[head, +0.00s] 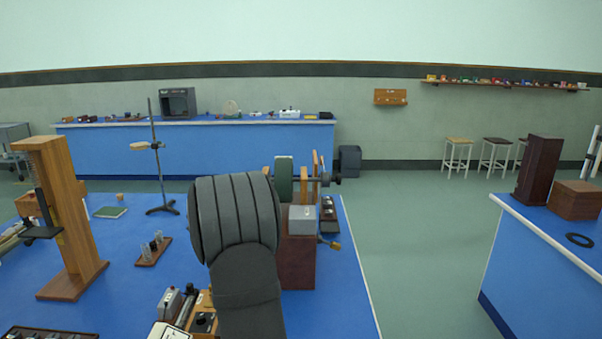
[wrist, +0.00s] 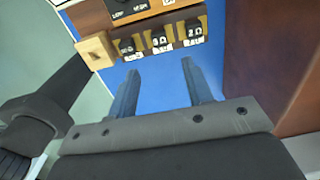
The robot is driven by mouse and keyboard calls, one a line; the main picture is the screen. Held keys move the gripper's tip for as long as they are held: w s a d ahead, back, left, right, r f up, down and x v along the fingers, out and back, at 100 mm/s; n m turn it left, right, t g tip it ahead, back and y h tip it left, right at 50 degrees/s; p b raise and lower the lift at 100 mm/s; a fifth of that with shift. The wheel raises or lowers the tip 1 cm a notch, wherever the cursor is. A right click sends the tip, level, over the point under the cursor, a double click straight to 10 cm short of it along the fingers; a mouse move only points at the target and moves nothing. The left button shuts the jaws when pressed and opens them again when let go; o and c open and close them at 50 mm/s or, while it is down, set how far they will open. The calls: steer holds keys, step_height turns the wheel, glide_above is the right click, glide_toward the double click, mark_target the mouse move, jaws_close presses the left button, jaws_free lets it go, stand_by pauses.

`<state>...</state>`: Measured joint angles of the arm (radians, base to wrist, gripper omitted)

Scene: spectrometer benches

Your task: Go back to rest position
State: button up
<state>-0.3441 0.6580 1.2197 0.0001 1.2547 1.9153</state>
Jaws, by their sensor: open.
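My gripper (wrist: 158,88) shows in the wrist view with its two fingers apart and nothing between them. The fingers point over a bare strip of the blue bench (wrist: 151,72). Beyond the fingertips is a wooden box with several small black-and-white labelled parts (wrist: 160,40) along its edge. In the head view my dark grey arm rises at the front centre and hides the gripper. A dark reddish-brown block (head: 298,262) stands just right of the arm, with a grey box (head: 302,220) on it.
A wooden stand (head: 70,215), a retort stand (head: 156,160) and a small rack with glass pieces (head: 153,251) stand on the left of the bench. A floor aisle (head: 420,240) separates this bench from the right bench (head: 540,260).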

step_height(320, 180, down, 12)
steer(key=shift+f, duration=0.15)
step_height(320, 180, up, 4)
steer(key=s+d+r, duration=0.2)
steer(key=d+r, duration=0.5)
steer(key=d, duration=0.4)
steer(key=s, duration=1.3)
steer(key=a+f, duration=0.2)
steer(key=a, duration=0.1)
steer(key=a+f, duration=0.3)
steer(key=a, duration=0.1)
steer(key=a+f, duration=0.3)
steer(key=shift+a, duration=0.4)
steer(key=shift+a+f, duration=0.1)
steer(key=shift+f, duration=0.25)
